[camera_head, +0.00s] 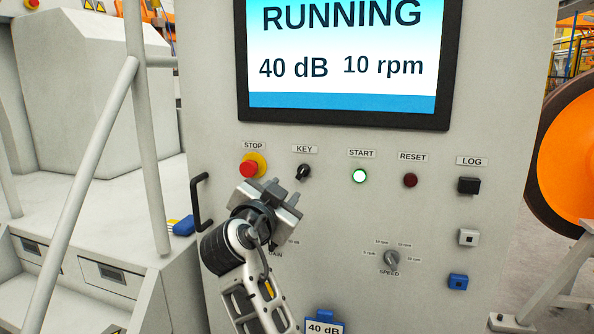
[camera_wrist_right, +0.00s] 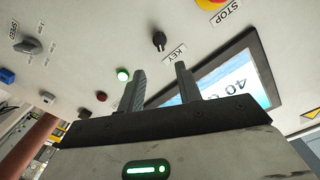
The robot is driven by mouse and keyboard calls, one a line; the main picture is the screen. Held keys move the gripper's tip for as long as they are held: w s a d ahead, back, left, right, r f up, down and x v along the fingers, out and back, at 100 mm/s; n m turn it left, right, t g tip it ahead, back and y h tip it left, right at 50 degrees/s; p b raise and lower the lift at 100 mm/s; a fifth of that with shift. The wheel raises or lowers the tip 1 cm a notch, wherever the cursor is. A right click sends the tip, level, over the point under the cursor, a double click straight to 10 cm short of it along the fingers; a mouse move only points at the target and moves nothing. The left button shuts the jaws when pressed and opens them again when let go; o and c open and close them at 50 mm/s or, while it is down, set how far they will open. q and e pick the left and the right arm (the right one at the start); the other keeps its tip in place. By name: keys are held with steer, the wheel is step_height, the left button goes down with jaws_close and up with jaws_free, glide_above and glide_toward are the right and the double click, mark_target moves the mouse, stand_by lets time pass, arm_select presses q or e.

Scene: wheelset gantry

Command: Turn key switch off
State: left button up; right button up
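The key switch (camera_head: 303,172) is a small black knob under the KEY label on the grey panel, between the red STOP button and the lit green START button. It also shows in the right wrist view (camera_wrist_right: 159,40), just beyond the fingertips. Its exact turn angle is too small to tell. My right gripper (camera_head: 272,192) is just below and left of the key switch in the head view. In the wrist view its two fingers (camera_wrist_right: 160,68) are apart with nothing between them, and the knob stands clear of them. My left gripper is not in view.
The red STOP button (camera_head: 250,167) on its yellow base is close to my right gripper. A screen (camera_head: 345,60) reads RUNNING, 40 dB, 10 rpm. The START button (camera_head: 360,176), RESET button (camera_head: 410,180) and SPEED knob (camera_head: 391,258) are to the right. A black handle (camera_head: 199,202) stands out at left.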

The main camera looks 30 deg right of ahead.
mark_target(301, 174)
steer(key=p+x, duration=0.3)
steer(key=x, duration=0.9)
steer(key=shift+w+d, duration=0.25)
steer(key=shift+f, duration=0.1)
steer(key=c, duration=0.7)
